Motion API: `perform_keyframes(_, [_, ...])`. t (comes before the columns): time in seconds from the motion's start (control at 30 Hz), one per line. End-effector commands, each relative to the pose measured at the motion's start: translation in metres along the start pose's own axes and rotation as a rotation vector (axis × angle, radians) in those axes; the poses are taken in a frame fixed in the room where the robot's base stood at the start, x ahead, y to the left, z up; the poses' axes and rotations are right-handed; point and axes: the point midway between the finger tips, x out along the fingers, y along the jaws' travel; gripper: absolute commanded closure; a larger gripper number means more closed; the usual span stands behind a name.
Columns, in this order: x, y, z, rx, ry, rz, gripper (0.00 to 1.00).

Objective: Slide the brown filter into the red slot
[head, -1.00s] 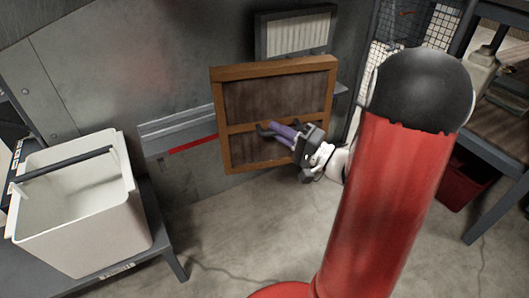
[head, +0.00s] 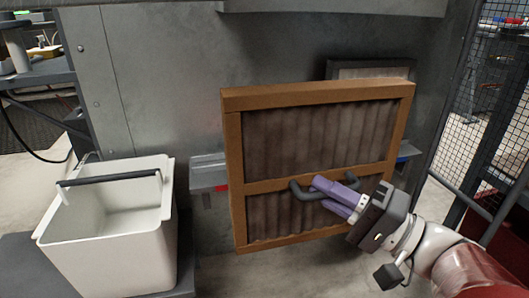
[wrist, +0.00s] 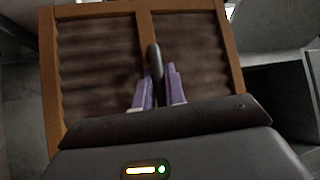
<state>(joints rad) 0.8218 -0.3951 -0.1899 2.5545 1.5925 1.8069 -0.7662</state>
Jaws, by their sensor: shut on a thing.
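The brown filter (head: 318,140) is a wood-framed square panel with dark pleats and a crossbar. It hangs upright, slightly tilted in the picture, in front of the grey booth wall. My gripper (head: 327,191) is shut on the filter's dark bar handle (head: 305,194). In the wrist view, the purple fingers (wrist: 157,92) flank the handle (wrist: 154,62) and the brown frame (wrist: 143,30) spreads behind it. The red slot shows as a small red mark (head: 222,188) on a grey rail (head: 208,171), at the filter's left edge. The filter hides most of the rail; whether they touch is unclear.
A blue mark (head: 403,160) shows past the filter's right edge. A grey-framed pale filter (head: 370,68) sits behind, above right. A white bin (head: 108,245) with a dark handle stands at left. A wire-mesh panel (head: 470,125) stands at right.

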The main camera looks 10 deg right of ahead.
Motion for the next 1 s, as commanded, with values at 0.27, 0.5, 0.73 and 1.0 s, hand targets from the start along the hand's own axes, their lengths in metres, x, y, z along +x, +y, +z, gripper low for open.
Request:
perform_keyframes(0.27, [0.026, 0.006, -0.017, 0.003, -0.002, -0.001, 1.00])
perform_keyframes(0.5, [0.049, 0.014, -0.031, 0.004, -0.001, -0.001, 1.00])
perform_keyframes(0.73, [0.070, 0.020, -0.045, 0.005, 0.000, -0.001, 1.00])
perform_keyframes(1.0, [0.092, 0.030, -0.057, 0.003, -0.001, -0.001, 1.00])
